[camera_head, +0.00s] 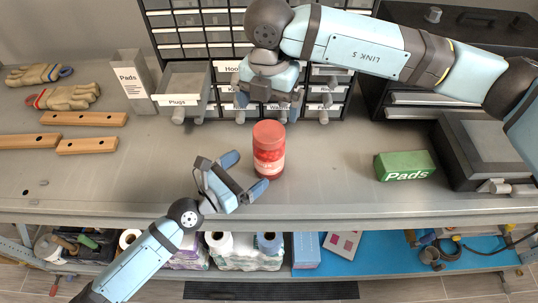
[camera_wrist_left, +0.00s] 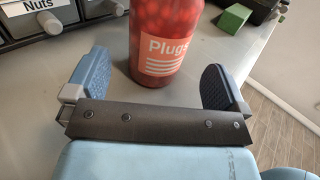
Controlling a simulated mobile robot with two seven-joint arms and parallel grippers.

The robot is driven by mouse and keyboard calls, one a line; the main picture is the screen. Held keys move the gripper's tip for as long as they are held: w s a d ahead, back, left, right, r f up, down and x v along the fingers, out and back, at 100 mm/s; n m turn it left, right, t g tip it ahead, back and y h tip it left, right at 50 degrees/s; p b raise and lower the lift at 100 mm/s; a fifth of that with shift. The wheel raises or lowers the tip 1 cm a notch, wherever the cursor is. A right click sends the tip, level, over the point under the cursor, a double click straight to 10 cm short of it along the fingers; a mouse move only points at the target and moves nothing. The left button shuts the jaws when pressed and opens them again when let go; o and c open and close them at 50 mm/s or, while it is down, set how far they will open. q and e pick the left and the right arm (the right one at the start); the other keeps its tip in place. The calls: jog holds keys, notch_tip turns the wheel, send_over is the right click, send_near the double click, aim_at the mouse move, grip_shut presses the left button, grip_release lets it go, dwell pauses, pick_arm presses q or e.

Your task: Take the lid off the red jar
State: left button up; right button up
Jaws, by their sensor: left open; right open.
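The red jar (camera_head: 269,160) stands upright on the grey bench top with its red lid (camera_head: 269,130) on. In the left wrist view the jar (camera_wrist_left: 165,45) shows a "Plugs" label, and its top is cut off. My left gripper (camera_head: 245,173) is open just in front and to the left of the jar. In the left wrist view its two blue fingers stand apart on either side of the jar's lower part, short of touching it. My right gripper (camera_head: 268,105) is above and behind the jar, pointing down in front of the drawer cabinet, with its fingers partly hidden against the drawers.
An open "Plugs" drawer (camera_head: 183,92) sits beside a "Pads" box (camera_head: 131,80) behind left. A green "Pads" box (camera_head: 405,166) lies to the right. Wooden bars (camera_head: 84,118) and gloves (camera_head: 68,97) lie at left. The bench around the jar is clear.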

aim_at(269, 131)
pick_arm(q)
jog(key=x, duration=0.6)
jog(key=shift+w+d, duration=0.25)
jog(key=c, duration=1.6)
jog(key=shift+c, duration=0.3)
pick_arm(e)
jog(key=n, duration=0.8)
jog(key=shift+n, duration=0.3)
jog(key=shift+f+n, duration=0.3)
jog(key=shift+f, duration=3.7)
